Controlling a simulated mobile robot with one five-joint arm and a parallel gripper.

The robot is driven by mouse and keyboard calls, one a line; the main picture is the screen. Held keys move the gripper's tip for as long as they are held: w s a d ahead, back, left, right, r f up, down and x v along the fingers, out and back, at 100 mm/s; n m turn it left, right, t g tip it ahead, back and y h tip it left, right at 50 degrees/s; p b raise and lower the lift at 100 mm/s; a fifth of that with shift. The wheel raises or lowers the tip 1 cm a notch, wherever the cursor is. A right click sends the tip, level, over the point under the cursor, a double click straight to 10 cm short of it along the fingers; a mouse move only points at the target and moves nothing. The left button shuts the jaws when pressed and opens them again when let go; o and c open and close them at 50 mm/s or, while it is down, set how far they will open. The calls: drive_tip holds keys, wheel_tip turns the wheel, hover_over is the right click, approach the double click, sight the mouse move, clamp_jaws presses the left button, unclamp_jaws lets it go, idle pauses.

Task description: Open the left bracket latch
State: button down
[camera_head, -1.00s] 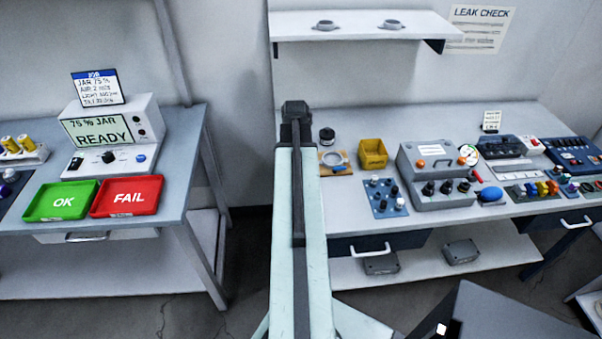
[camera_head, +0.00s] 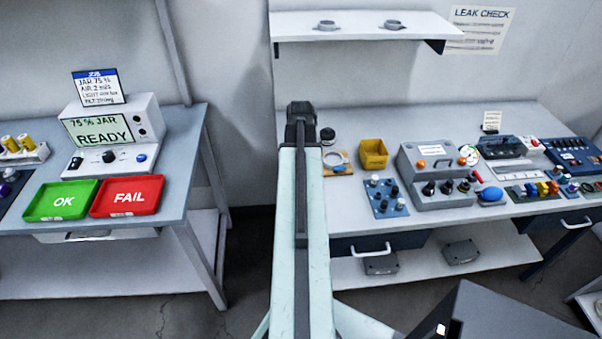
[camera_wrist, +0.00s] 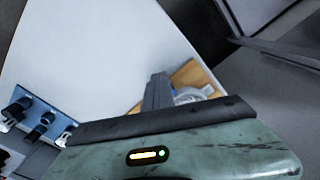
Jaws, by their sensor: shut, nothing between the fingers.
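My gripper (camera_wrist: 158,92) shows in the wrist view as narrow dark fingers, shut and empty, over the bench beside a wooden board (camera_wrist: 190,76) with a pale ring-shaped part (camera_wrist: 192,95). In the head view the dark end of my arm (camera_head: 300,112) stands left of that board (camera_head: 338,170) and ring (camera_head: 335,158), apart from the grey box. The grey box (camera_head: 430,185) has two orange knobs, left (camera_head: 422,163) and right (camera_head: 462,161), and dark knobs along its front. I cannot tell for certain which part is the left bracket latch.
A blue panel with several knobs (camera_head: 386,198) and a yellow bin (camera_head: 373,153) stand between the board and grey box. A dark round part (camera_head: 327,135) is close to my arm's end. A blue bulb (camera_head: 491,194) lies right of the box. A wall shelf (camera_head: 360,24) hangs above.

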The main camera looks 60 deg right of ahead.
drive_tip(key=shift+s+d+f, duration=0.15)
drive_tip(key=shift+s, duration=0.4)
drive_tip(key=shift+s+d+f, duration=0.1)
drive_tip(key=shift+s+f, duration=0.05)
drive_tip(key=shift+s, duration=0.35)
drive_tip(key=shift+d+f, duration=0.35)
drive_tip(key=shift+d, duration=0.25)
drive_tip(key=shift+w+a+r, duration=0.1)
drive_tip(key=shift+a+r, duration=0.1)
drive_tip(key=shift+r, duration=0.1)
drive_tip(key=shift+d+r+p, duration=0.1)
drive_tip(key=shift+d+p, duration=0.2)
drive_tip(key=shift+d, duration=0.4)
wheel_tip(320, 180, up, 6)
drive_tip(key=p, duration=0.6)
drive_tip(key=shift+s+a, duration=0.2)
drive_tip(key=shift+a, duration=0.1)
